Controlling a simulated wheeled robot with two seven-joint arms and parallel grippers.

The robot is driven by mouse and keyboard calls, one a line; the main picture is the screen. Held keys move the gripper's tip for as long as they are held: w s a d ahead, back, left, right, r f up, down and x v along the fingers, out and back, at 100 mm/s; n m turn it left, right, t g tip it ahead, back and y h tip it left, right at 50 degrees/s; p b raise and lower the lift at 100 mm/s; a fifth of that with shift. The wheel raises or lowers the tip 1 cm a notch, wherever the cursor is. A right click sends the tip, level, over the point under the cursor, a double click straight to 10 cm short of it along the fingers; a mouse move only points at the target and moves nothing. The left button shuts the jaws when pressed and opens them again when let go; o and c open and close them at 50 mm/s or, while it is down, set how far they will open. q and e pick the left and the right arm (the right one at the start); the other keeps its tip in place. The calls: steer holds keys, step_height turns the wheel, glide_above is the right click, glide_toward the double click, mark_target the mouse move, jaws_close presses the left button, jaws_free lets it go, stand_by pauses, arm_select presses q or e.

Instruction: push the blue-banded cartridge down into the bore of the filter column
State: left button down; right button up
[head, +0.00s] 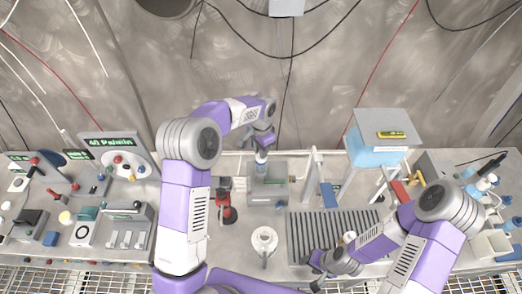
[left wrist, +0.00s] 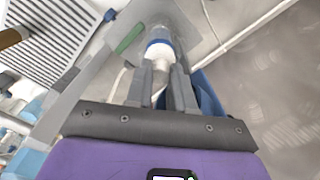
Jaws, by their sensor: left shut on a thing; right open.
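The cartridge (left wrist: 159,56) is white with a blue band, and my left gripper (left wrist: 160,80) is shut on its near end. In the head view my left gripper (head: 262,149) points down at the back middle of the bench, with the pale cartridge (head: 261,157) small below its fingers. The cartridge stands over a grey fixture (head: 268,188), which seems to be the filter column. In the left wrist view its far end meets a grey round part (left wrist: 170,18); how deep it sits, I cannot tell. My right gripper (head: 316,270) is open and low at the front right.
A ribbed dark mat (head: 325,228) lies right of the fixture. A white round part (head: 264,243) stands in front, and a red-and-black tool (head: 225,208) stands left. A blue box with a grey lid (head: 380,140) stands back right. Instruments crowd the left side.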

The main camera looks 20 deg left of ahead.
arm_select(q)
steer(key=shift+f, duration=0.3)
steer(key=c, duration=1)
jaws_free()
steer(key=shift+r, duration=0.1)
step_height(320, 180, up, 12)
steer(key=shift+r, duration=0.25)
steer(key=shift+f, duration=0.1)
